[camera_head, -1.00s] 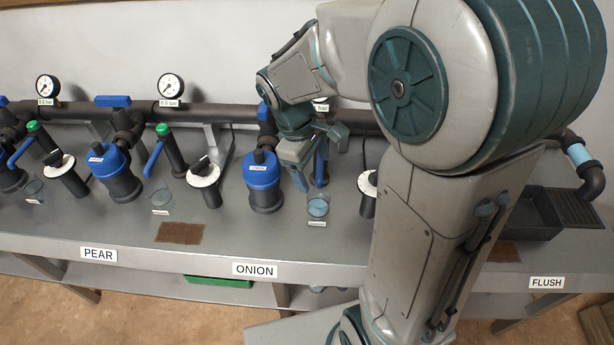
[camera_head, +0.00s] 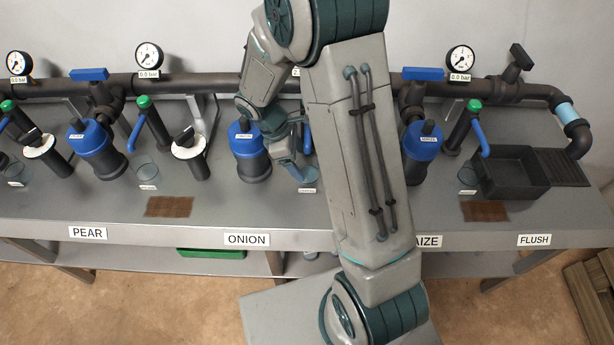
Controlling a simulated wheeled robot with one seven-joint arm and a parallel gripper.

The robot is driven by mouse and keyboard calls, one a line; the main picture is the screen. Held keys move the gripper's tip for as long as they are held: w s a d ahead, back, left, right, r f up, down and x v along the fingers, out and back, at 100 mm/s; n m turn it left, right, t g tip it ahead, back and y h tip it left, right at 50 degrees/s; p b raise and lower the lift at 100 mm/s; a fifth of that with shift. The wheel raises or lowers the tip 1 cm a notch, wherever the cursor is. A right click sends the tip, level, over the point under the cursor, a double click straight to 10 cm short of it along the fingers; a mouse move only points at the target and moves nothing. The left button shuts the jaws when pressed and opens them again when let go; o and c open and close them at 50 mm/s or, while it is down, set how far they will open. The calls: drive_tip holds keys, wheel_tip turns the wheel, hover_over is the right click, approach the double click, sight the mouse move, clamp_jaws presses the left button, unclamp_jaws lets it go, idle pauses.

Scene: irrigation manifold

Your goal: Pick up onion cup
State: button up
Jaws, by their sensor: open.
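A small clear cup with bluish contents (camera_head: 305,175) stands on the grey bench, right of the blue-topped filter above the ONION label (camera_head: 247,239). A small tag lies in front of it, too small to read. My gripper (camera_head: 294,168) is low at this cup, with its fingers pointing down and open. One teal finger is at the cup's left side; the other is hard to make out. I cannot tell whether the fingers touch the cup. My own arm hides the bench just right of the cup.
The blue-topped filter (camera_head: 250,155) stands close left of my gripper. Another clear cup (camera_head: 146,170) stands further left, and one (camera_head: 467,176) stands at the right beside a black sink (camera_head: 512,176). A dark pipe (camera_head: 210,84) runs along the back. A brown mat (camera_head: 169,207) lies near the front edge.

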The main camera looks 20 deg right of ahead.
drive_tip(key=x, duration=0.5)
drive_tip(key=shift+s+a+f, duration=0.2)
drive_tip(key=shift+f, duration=0.15)
drive_tip(key=c, duration=1)
